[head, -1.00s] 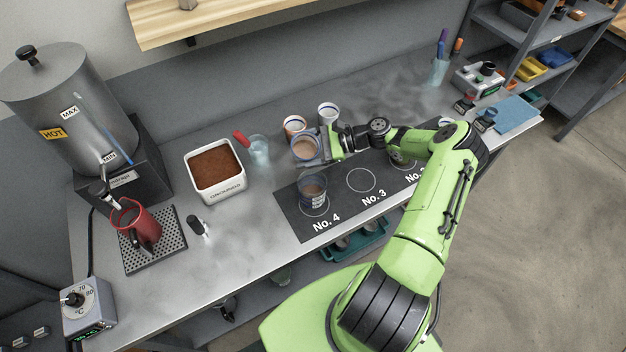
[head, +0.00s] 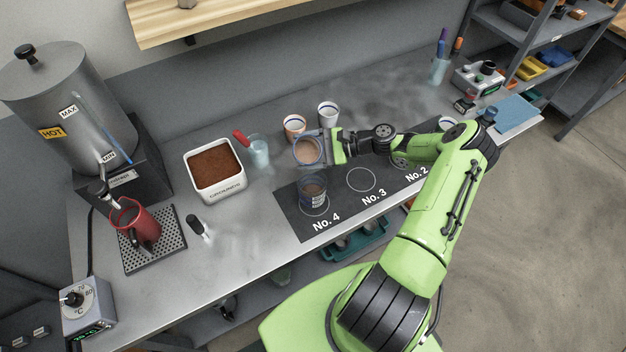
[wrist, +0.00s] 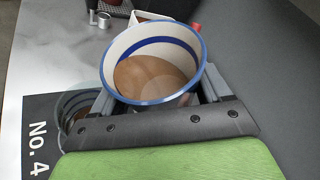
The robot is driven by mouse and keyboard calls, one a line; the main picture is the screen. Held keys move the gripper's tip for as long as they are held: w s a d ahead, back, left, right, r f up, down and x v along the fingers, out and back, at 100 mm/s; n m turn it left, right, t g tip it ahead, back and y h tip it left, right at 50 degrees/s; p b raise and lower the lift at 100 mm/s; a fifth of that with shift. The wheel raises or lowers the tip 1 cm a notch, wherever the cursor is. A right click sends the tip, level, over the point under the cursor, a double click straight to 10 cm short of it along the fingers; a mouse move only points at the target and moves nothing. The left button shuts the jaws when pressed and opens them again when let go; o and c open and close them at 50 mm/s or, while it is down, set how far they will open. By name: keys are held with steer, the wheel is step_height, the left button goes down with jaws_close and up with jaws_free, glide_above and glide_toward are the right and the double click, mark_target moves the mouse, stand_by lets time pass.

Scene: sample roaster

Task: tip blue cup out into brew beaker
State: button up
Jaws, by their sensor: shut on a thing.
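The blue cup (head: 308,152), white with a blue rim and a blue band inside, holds brown contents. My gripper (head: 326,148) is shut on it, with a finger on either side in the wrist view (wrist: 158,104). The brew beaker (head: 313,192) is clear glass with brown contents and stands on the No. 4 circle. In the wrist view the beaker (wrist: 76,108) is partly hidden behind my gripper.
Two more cups, one with an orange rim (head: 294,127) and one white (head: 328,113), stand just behind the held cup. A glass with a red-handled tool (head: 258,151) and a square tub of brown grounds (head: 215,172) are to the left. The No. 3 circle (head: 361,180) is empty.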

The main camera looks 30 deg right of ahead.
steer(key=shift+s+r, duration=0.15)
steer(key=shift+s, duration=0.05)
steer(key=shift+s+a+r+n+t+y+b, duration=0.15)
steer(key=shift+r+n+t+y+b, duration=0.2)
steer(key=shift+n+b, duration=0.4)
stand_by(0.5)
steer(key=shift+f+n+t+b, duration=0.3)
steer(key=shift+n+b, duration=0.45)
steer(key=shift+b, duration=0.5)
stand_by(1.3)
steer(key=shift+s+r+n+t+y+b, duration=0.1)
steer(key=shift+r+n+t+y+b, duration=0.3)
steer(key=shift+n+b, duration=0.45)
stand_by(1.9)
steer(key=shift+s+f+n+b, duration=0.1)
steer(key=shift+n+b, duration=0.15)
steer(key=shift+b, duration=0.6)
stand_by(0.4)
